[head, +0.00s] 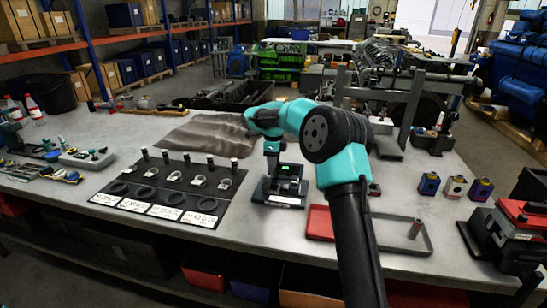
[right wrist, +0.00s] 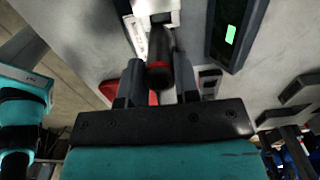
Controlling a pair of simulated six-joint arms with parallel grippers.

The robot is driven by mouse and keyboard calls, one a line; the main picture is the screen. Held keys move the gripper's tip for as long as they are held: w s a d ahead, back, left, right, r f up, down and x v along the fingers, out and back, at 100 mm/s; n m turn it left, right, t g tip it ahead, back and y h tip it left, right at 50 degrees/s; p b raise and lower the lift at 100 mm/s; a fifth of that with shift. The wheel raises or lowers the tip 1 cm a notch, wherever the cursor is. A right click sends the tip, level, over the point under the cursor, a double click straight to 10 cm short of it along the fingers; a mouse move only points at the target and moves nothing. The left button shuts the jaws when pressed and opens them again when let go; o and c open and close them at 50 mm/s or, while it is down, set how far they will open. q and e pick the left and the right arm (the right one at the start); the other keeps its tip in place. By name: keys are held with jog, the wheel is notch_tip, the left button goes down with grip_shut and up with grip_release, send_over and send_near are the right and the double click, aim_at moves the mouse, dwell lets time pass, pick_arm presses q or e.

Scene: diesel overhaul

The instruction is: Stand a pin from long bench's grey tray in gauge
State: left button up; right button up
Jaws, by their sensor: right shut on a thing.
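My right gripper (head: 272,158) is above the gauge (head: 291,183), a dark stand with a lit green display. In the right wrist view, the right gripper (right wrist: 158,82) is shut on a dark round pin (right wrist: 159,62) with a red band. The pin's far end overlaps a pale part of the gauge beside its dark display housing (right wrist: 231,28); I cannot tell whether it touches. The grey tray (head: 426,243) lies to the right on the long bench (head: 140,228), with another pin (head: 415,228) standing in it. My left gripper is not in view.
A red tray (head: 320,222) adjoins the grey tray. A black mat (head: 152,168) with rings and several upright pins lies left of the gauge. Small coloured blocks (head: 454,186) and a red-black machine (head: 508,232) stand at the right. The bench front between mat and gauge is clear.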

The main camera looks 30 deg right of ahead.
aim_at(273, 173)
jog(key=shift+f, duration=0.45)
jog(key=shift+f, duration=2.85)
dwell(2.4)
jog(key=o, duration=1)
jog(key=shift+o, duration=0.4)
jog(key=o, duration=0.3)
jog(key=shift+r, duration=4)
